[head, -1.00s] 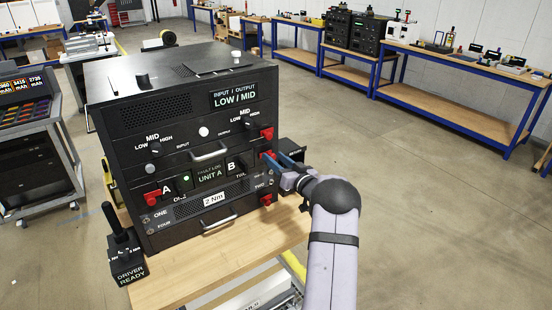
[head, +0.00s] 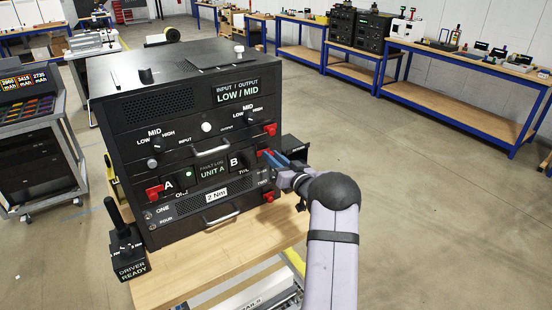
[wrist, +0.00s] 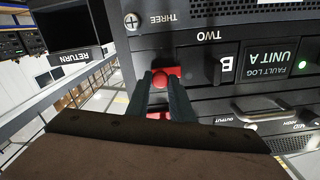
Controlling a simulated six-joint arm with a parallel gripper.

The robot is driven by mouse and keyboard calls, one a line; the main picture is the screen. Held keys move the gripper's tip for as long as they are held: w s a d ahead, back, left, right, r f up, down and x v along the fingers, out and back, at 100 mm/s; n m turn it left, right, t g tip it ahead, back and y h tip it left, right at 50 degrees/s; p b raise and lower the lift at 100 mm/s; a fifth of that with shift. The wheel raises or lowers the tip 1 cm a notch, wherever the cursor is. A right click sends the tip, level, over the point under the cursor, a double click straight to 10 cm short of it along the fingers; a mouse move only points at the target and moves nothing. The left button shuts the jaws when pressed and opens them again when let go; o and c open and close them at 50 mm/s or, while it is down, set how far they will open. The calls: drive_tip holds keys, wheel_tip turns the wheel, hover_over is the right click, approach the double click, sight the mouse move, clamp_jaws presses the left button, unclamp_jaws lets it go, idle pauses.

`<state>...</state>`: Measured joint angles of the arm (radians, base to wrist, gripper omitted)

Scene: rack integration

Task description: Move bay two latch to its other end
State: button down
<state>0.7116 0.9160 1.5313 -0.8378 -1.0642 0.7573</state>
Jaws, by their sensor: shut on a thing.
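The bay two latch is red with a round knob (wrist: 159,78), beside the module marked B and the word TWO in the wrist view. My gripper (wrist: 160,82) is shut on this knob, one dark finger on each side. In the head view my gripper (head: 268,155) reaches the right edge of the black rack unit (head: 140,110) from the right. Only a bit of the red latch (head: 262,152) shows there past the fingers. The module B face (head: 236,163) is left of it. The fingers hide part of the latch.
Other red latches sit at the upper right (head: 270,129), lower right (head: 268,196) and left (head: 154,192) of the unit. A dark box (head: 294,148) stands just right of the unit, close to my gripper. A driver stand (head: 126,255) is at the front left.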

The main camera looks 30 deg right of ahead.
drive_tip(key=shift+a+f, duration=0.1)
drive_tip(key=shift+a, duration=0.1)
drive_tip(key=c, duration=1.6)
unclamp_jaws()
drive_tip(key=shift+a, duration=0.15)
drive_tip(key=shift+o, duration=0.2)
drive_tip(key=shift+d, duration=0.2)
drive_tip(key=s+b, duration=0.3)
drive_tip(key=s, duration=0.4)
drive_tip(key=shift+s, duration=0.2)
drive_tip(key=shift+a, duration=0.1)
